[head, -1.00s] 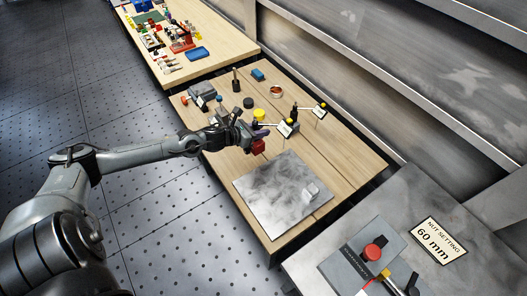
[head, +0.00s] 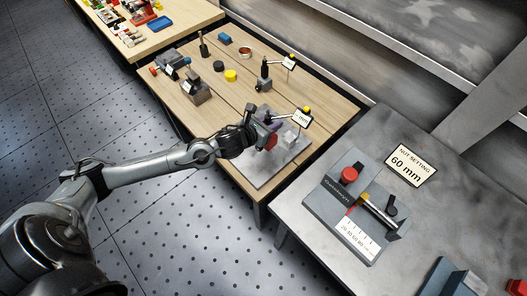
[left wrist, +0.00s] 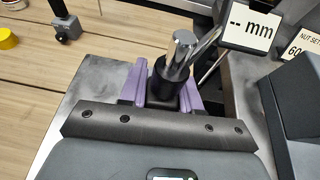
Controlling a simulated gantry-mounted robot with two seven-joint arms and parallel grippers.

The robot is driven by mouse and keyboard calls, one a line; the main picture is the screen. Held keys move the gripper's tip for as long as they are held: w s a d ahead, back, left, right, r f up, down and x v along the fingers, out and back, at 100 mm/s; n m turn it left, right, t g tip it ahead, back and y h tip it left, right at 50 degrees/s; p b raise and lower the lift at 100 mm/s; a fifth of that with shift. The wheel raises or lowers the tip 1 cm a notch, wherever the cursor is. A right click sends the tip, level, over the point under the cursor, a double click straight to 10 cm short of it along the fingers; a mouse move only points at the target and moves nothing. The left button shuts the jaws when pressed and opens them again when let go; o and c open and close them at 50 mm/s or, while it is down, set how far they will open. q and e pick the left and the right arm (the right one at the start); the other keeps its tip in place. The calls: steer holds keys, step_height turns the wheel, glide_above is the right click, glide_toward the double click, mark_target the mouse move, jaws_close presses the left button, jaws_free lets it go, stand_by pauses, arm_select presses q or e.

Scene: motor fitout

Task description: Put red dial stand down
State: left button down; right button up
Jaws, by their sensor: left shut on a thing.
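My left gripper (head: 257,133) is shut on the dial stand, with its purple fingers either side of a black post with a silver rod (left wrist: 181,55) in the left wrist view. The stand's red part (head: 271,142) shows beside the fingers in the head view. Its arm carries a display (head: 303,118) with a yellow top, which reads "-- mm" in the left wrist view (left wrist: 248,24). The stand is over the grey steel plate (head: 262,177). The gripper hides its base, so I cannot tell whether it touches the plate. My right gripper is not in view.
A small pale block (head: 300,143) is on the plate near the stand. A second dial stand (head: 265,73) stands farther back on the wooden table. A yellow cylinder (head: 231,76) and other parts lie behind. A bench with a fixture (head: 325,205) and a "60 mm" sign (head: 410,165) is right.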

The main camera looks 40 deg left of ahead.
mark_target(295, 119)
arm_select(q)
steer(key=shift+m+h, duration=0.3)
steer(key=shift+m, duration=0.1)
steer(key=d+r, duration=0.1)
steer(key=d, duration=0.1)
steer(key=w+d+r+b, duration=0.1)
steer(key=d+r, duration=0.1)
steer(key=w+d+r, duration=0.1)
steer(key=d, duration=0.1)
steer(key=shift+w+d+r, duration=0.1)
steer(key=shift+d+r, duration=0.05)
steer(key=shift+d, duration=0.15)
steer(key=shift+w+a, duration=0.15)
steer(key=shift+a, duration=0.1)
steer(key=a+f, duration=1)
steer(key=a, duration=0.1)
steer(key=shift+w+f, duration=0.2)
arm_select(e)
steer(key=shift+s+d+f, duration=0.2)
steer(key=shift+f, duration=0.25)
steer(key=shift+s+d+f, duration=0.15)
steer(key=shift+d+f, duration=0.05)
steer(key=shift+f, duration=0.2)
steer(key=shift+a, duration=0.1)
